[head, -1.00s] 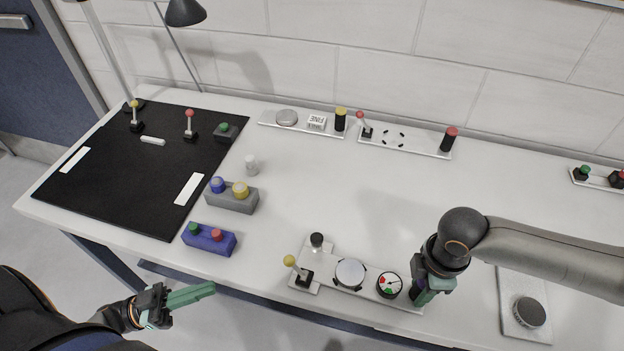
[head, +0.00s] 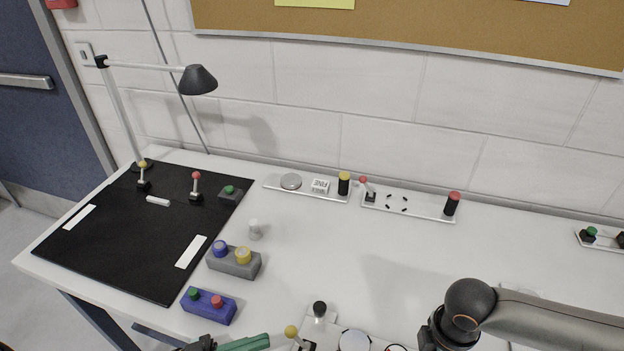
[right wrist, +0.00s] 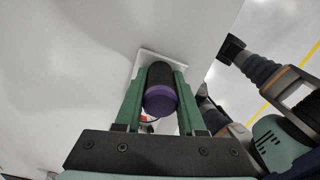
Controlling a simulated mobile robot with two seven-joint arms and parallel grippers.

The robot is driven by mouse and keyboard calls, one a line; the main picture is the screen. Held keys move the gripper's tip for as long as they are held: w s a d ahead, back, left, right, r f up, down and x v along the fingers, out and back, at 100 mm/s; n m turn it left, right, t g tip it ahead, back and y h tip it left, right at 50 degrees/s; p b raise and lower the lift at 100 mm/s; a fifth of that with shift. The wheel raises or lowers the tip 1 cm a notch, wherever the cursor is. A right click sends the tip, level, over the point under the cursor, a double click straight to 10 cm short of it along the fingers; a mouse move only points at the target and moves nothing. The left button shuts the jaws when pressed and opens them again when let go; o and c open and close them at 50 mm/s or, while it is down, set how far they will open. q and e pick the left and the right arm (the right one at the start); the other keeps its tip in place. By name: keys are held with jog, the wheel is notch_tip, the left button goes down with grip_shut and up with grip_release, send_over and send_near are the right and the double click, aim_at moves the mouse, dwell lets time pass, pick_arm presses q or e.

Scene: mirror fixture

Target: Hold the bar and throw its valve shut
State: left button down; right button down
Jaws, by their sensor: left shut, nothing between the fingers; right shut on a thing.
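The near bar is a pale plate (head: 328,327) at the table's front edge, cut off by the bottom of the head view. It carries a black knob (head: 320,309), a lever with a yellow ball (head: 291,331), a round silver disc (head: 354,341) and a barely visible gauge. My left gripper (head: 268,341) is shut and empty, its green fingers just left of the yellow-ball lever; I cannot tell whether they touch it. In the right wrist view, my right gripper (right wrist: 160,85) is shut on the bar's black post with a purple end (right wrist: 160,99).
A blue block (head: 209,306) and a grey block (head: 234,262) with buttons stand left of the bar. A black mat (head: 130,240) with other levers lies at far left. The middle tabletop is clear.

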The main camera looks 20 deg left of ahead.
aim_at(286, 335)
pick_arm(q)
jog(key=shift+x, duration=1.45)
jog(key=shift+d+r+m+g, duration=0.15)
jog(key=shift+r+m+g, duration=0.1)
jog(key=shift+m+g, duration=0.15)
jog(key=shift+d+r+m+y, duration=0.2)
jog(key=shift+m+y, duration=0.1)
jog(key=shift+y, duration=0.2)
jog(key=shift+d+r+m+g+y, duration=0.7)
jog(key=shift+d+m+g+y, duration=0.1)
jog(key=shift+y, duration=0.1)
jog(key=shift+w+d+r, duration=0.1)
jog(key=shift+d+r, duration=0.15)
jog(key=shift+d, duration=0.3)
jog(key=shift+d+r, duration=0.25)
jog(key=shift+d, duration=0.3)
jog(key=s+a+r, duration=0.8)
